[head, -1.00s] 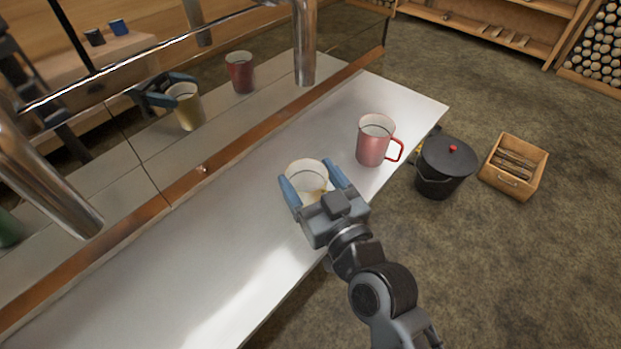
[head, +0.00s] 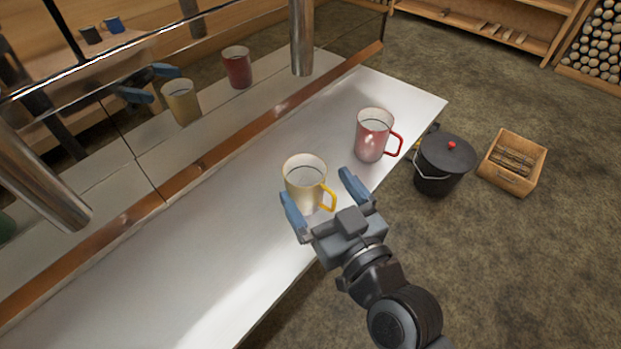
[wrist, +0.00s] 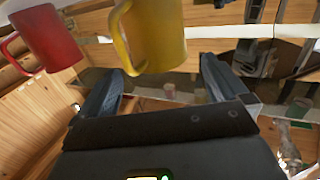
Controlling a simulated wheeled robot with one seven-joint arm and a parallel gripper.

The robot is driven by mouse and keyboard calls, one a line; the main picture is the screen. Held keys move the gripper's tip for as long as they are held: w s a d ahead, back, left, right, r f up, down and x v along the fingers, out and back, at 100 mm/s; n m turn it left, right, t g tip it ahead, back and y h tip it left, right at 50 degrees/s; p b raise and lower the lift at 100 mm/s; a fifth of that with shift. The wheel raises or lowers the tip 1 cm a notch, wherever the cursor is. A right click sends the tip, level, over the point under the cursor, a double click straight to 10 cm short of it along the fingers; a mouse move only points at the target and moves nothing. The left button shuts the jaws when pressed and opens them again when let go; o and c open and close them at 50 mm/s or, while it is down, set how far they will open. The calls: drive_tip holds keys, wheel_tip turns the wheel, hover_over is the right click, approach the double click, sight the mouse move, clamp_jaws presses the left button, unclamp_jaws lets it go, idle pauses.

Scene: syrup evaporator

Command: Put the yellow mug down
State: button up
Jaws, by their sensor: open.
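The yellow mug (head: 303,184) stands upright on the pale metal counter (head: 225,240) in the head view, its yellow handle towards my gripper. My gripper (head: 318,190) is open, with its blue fingertips drawn back to the near side of the mug. The left finger is close beside the mug's body; I cannot tell whether it touches. The right finger is clear of the handle. In the wrist view the yellow mug (wrist: 158,35) is beyond the open gripper (wrist: 160,85), its upper part cut off by the frame.
A red mug (head: 371,135) stands on the counter to the right, also in the wrist view (wrist: 46,40). A shiny panel behind reflects the mugs. A metal post (head: 301,40) rises near the back edge. A black lidded pot (head: 442,165) and wooden crate (head: 513,162) are on the floor.

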drive_tip(key=b+v, duration=0.1)
drive_tip(key=v, duration=0.6)
drive_tip(key=shift+s+d+b, duration=0.15)
drive_tip(key=shift+s+b, duration=0.15)
drive_tip(key=s+d+f+m+h, duration=0.2)
drive_tip(key=s+d+h, duration=0.1)
drive_tip(key=s+d, duration=0.5)
drive_tip(key=s+d+f+m+h, duration=0.2)
drive_tip(key=s+d+h, duration=0.2)
drive_tip(key=s+d, duration=0.4)
drive_tip(key=s+d+r+m+h, duration=0.1)
drive_tip(key=s+r+m+h, duration=0.1)
drive_tip(key=s, duration=0.8)
drive_tip(key=shift+s+d+r+g, duration=0.15)
drive_tip(key=shift+s+r+g, duration=0.2)
drive_tip(key=shift+r, duration=0.55)
drive_tip(key=shift+w, duration=0.1)
